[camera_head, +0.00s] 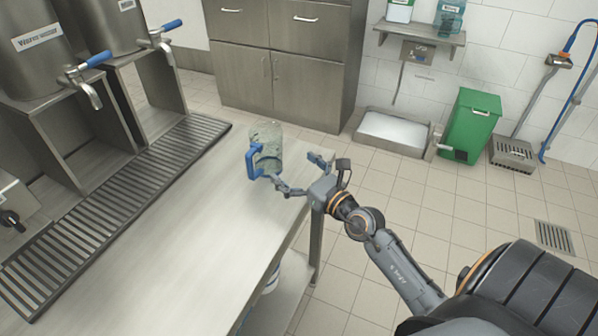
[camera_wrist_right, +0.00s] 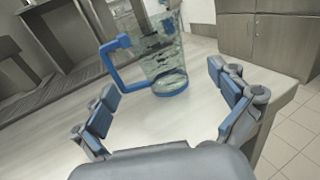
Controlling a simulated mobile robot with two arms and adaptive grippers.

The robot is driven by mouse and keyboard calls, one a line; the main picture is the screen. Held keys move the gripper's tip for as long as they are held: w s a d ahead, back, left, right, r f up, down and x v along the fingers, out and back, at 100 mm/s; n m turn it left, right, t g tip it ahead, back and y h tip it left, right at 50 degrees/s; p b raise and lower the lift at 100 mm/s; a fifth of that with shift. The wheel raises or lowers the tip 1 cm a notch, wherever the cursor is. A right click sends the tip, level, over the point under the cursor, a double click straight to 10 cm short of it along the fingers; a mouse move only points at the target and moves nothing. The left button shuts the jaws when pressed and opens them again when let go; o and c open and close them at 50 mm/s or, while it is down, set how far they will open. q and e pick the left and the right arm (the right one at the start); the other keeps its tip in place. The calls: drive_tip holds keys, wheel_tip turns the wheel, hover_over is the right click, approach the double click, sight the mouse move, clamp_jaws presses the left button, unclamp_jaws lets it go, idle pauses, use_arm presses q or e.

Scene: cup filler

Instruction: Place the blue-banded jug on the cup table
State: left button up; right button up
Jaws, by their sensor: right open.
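The blue-banded jug (camera_head: 265,149) is clear, with a blue handle and a blue band at its base. It stands upright on the steel table (camera_head: 180,240), near the far right corner. It also shows in the right wrist view (camera_wrist_right: 160,55), beyond the fingertips and left of centre, its handle toward the left. My right gripper (camera_head: 304,176) is open and empty beside the jug, low over the table's right edge. Its blue-padded fingers (camera_wrist_right: 170,100) are spread apart in the wrist view, with the jug ahead of them. My left gripper is not in view.
Two steel water urns with blue-handled taps (camera_head: 85,72) stand at the left behind a drain grate (camera_head: 110,205). A cabinet (camera_head: 280,60), floor basin (camera_head: 392,132) and green bin (camera_head: 470,125) stand beyond. The near table top is clear.

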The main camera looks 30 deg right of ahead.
drive_tip(key=shift+s+d, duration=0.15)
drive_tip(key=shift+s, duration=0.8)
idle(0.8)
